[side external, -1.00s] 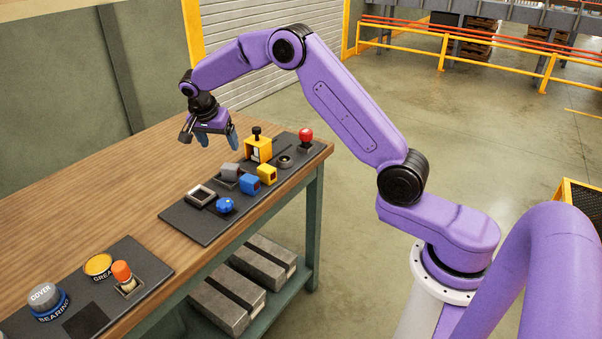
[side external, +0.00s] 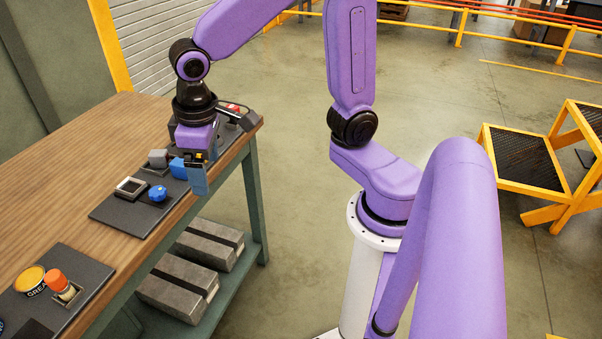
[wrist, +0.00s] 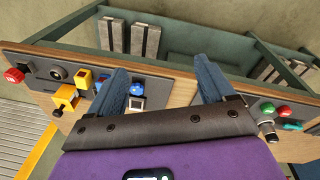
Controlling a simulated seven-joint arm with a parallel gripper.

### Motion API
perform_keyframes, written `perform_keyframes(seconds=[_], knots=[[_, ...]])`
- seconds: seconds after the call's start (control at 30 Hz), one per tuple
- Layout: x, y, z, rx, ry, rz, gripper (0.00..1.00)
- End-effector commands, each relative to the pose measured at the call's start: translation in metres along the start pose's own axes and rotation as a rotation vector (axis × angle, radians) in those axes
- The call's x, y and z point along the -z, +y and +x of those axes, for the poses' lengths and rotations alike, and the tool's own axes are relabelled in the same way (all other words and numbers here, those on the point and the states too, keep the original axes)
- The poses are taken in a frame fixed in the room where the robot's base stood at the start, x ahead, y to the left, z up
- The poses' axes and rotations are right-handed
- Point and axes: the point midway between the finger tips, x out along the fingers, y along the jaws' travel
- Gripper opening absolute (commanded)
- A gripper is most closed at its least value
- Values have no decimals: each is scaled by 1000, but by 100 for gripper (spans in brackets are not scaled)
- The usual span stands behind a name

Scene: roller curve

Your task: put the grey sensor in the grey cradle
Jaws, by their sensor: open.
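A small grey block, which looks like the grey sensor (side external: 158,156), sits on the dark board, partly seated on a dark grey piece. A square frame with a light grey rim (side external: 118,184) lies nearer on the same board; I cannot tell which of these is the grey cradle. The frame also shows in the wrist view (wrist: 131,108). My gripper (side external: 197,178) is open and points down above the board's right edge, to the right of the grey block. In the wrist view its blue fingers are wide apart (wrist: 161,66) with nothing between them. The block is not clearly visible there.
A blue knob (side external: 157,193) is close to the frame. In the wrist view, a yellow block (wrist: 84,79), a yellow fixture (wrist: 65,98) and a red knob (wrist: 14,75) stand on the left.

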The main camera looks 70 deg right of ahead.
Motion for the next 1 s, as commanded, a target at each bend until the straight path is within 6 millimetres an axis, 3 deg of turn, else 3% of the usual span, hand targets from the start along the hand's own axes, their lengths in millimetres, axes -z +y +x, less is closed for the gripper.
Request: perform_keyframes(seconds=[0.03, 0.2, 0.4, 0.6, 1.0], knots=[[-23, -4, -3, 17, -1, -90, 82], [-94, -13, -5, 70, -14, -385, 82], [-153, -12, -2, 114, -23, -640, 82], [-173, -10, 0, 130, -24, -733, 82], [-173, -10, 0, 130, -25, -734, 82]])
